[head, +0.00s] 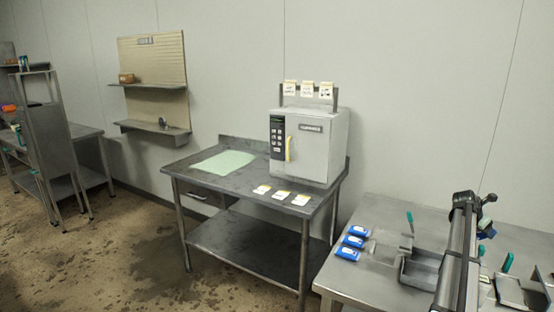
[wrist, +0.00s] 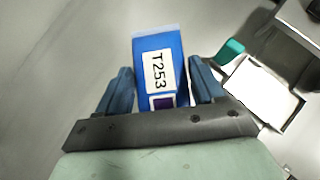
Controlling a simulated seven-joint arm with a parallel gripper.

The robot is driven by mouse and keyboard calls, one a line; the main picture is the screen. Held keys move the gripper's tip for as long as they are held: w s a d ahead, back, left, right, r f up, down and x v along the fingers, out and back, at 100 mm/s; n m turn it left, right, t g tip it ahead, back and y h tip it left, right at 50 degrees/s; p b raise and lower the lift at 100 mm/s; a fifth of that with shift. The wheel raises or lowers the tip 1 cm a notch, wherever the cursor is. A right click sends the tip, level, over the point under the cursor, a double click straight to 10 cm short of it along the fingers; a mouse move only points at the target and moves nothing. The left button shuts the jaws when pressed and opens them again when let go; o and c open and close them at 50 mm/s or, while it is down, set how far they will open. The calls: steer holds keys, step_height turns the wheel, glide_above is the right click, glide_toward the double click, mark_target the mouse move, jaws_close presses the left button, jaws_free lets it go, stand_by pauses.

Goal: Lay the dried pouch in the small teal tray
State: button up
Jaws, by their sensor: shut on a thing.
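My gripper (wrist: 160,88) is shut on a blue pouch (wrist: 172,45) with a white label reading T253 and a purple square. In the head view the small blue patch (head: 490,233) beside my arm seems to be this pouch, held above the right table. A grey metal tray with a teal tab (wrist: 232,50) lies to the right of the pouch in the wrist view, apart from it. In the head view, metal trays with teal tabs stand left (head: 418,270) and right (head: 512,291) of my arm. I cannot tell which is the small teal tray.
Three blue packs (head: 352,242) lie in a row at the left of the right table (head: 375,285). The middle table holds an autoclave (head: 310,145), a green mat (head: 222,163) and three white cards (head: 281,195). My arm hides part of the right table.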

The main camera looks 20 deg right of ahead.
steer(key=w+a+r+n+t, duration=0.15)
steer(key=w+a, duration=0.25)
steer(key=a, duration=1.1)
steer(key=w+a+r+n+t+y, duration=0.1)
steer(key=w+a+r+n, duration=0.25)
steer(key=a, duration=1.05)
steer(key=w+a+r+n+t, duration=0.15)
steer(key=w+a, duration=0.35)
steer(key=a, duration=1)
steer(key=s+a+r+n+t+y, duration=0.1)
steer(key=s+a+n+t+y, duration=0.1)
steer(key=a, duration=1.5)
steer(key=s+a+r+n+t+y, duration=0.2)
steer(key=a+n, duration=0.3)
steer(key=a, duration=1.2)
steer(key=shift+s+a+y, duration=0.3)
steer(key=shift+s+y, duration=0.2)
steer(key=shift+y, duration=0.2)
steer(key=shift+d, duration=0.1)
